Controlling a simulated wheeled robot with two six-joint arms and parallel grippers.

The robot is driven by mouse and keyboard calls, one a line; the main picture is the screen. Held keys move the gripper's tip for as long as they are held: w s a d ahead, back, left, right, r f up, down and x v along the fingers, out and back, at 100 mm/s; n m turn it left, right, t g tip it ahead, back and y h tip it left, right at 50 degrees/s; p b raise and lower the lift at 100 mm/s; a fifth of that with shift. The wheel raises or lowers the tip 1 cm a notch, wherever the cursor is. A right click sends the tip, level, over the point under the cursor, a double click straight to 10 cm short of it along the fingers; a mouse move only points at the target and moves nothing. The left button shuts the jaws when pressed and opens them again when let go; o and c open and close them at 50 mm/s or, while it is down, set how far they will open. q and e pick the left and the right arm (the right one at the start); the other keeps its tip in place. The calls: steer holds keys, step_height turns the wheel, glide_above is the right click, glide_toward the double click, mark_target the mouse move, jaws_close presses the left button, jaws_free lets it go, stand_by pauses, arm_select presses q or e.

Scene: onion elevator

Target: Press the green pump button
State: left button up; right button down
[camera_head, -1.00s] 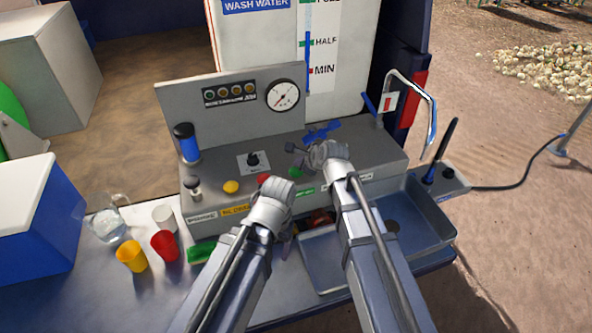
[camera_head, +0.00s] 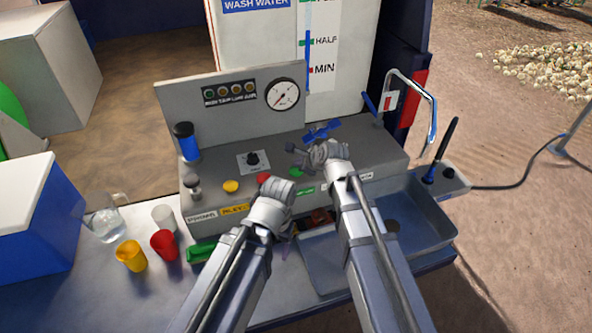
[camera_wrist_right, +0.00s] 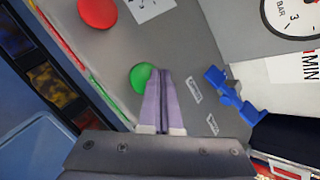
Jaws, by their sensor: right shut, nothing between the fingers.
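The round green pump button (camera_head: 296,172) sits on the grey control panel (camera_head: 222,167), right of a red button (camera_head: 263,178). In the right wrist view the green button (camera_wrist_right: 140,76) lies just left of my shut fingertips, which partly overlap its edge. I cannot tell whether they touch it. My right gripper (camera_head: 303,155) is over the panel, just behind the green button in the head view. It also shows in the right wrist view (camera_wrist_right: 162,76), shut and empty.
A blue valve handle (camera_head: 321,131) stands behind my right gripper. A yellow button (camera_head: 231,186) and a black knob (camera_head: 252,159) are to the left. A pressure gauge (camera_head: 282,94) is on the upright back plate. A metal sink (camera_head: 424,222) lies at the right.

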steer(key=shift+f+b, duration=0.65)
steer(key=shift+f, duration=0.15)
stand_by(0.7)
steer(key=shift+r, duration=0.15)
steer(key=shift+r+p, duration=0.9)
steer(key=shift+p, duration=0.1)
step_height(320, 180, up, 5)
steer(key=p, duration=0.5)
stand_by(0.7)
